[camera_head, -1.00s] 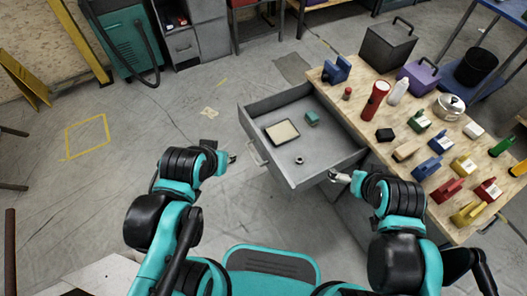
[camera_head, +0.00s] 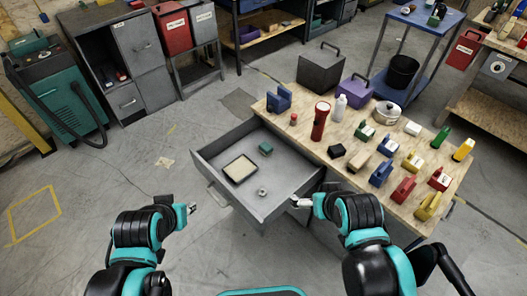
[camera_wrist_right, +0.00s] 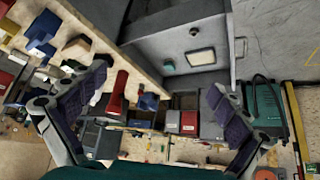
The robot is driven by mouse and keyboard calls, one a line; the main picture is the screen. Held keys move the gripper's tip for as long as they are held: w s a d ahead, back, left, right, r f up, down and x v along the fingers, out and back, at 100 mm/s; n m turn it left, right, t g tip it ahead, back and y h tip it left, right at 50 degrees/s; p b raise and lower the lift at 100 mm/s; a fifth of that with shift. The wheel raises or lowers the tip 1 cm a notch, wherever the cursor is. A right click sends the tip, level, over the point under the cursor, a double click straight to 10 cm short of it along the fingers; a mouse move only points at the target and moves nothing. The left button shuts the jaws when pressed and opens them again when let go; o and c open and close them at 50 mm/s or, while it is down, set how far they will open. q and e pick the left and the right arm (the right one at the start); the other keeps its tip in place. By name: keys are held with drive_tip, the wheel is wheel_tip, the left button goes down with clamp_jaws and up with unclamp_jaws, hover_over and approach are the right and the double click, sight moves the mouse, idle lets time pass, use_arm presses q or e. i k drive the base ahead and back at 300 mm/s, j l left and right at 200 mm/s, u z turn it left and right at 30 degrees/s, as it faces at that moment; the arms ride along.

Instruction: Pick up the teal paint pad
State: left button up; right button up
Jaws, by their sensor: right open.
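The teal paint pad (camera_head: 265,149) is a small block lying in the open grey drawer (camera_head: 284,203), towards its far side. It also shows in the right wrist view (camera_wrist_right: 169,67), beyond my fingers. My right gripper (camera_head: 296,202) is outside the drawer at its near right corner; in the wrist view its two fingers (camera_wrist_right: 160,88) are spread wide with nothing between them. My left gripper (camera_head: 192,208) is left of the drawer front, clear of it; its fingers are too small to tell open or shut.
A cream-topped tray (camera_head: 241,168) and a small dark ring (camera_head: 262,191) share the drawer. The floor left of the drawer is clear.

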sight(265, 148)
drive_tip(key=u, duration=3.5)
drive_tip(key=z, duration=3.65)
drive_tip(key=i+j+u, duration=0.35)
drive_tip(key=i+u, duration=0.3)
